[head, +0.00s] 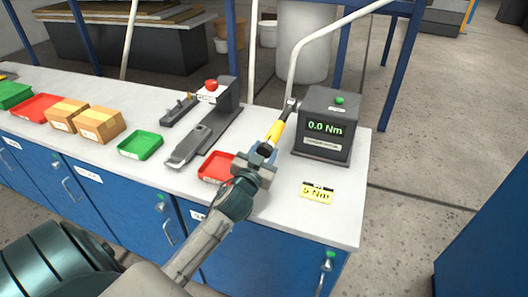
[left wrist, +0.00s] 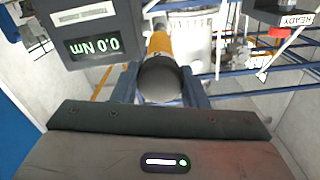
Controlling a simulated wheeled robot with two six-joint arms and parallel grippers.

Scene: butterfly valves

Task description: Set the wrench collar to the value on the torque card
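My left gripper (head: 262,156) is shut on the torque wrench (head: 276,130), by its dark handle end, above the bench. The wrench has a yellow section and a dark head that points up and right, beside the grey tester. In the left wrist view the wrench's round dark end (left wrist: 160,80) sits between the fingers. The collar and its setting cannot be made out. The yellow torque card (head: 317,194) lies on the bench to the right and appears to read 5 Nm. The tester (head: 325,125) displays 0.0 Nm and has a green button on top. My right gripper is not in view.
A red tray (head: 216,167) lies just left of my gripper. A grey fixture with a red button (head: 211,85) stands behind it. A green tray (head: 140,145) and cardboard boxes (head: 98,123) stand further left. The white bench top (head: 340,225) is clear around the card.

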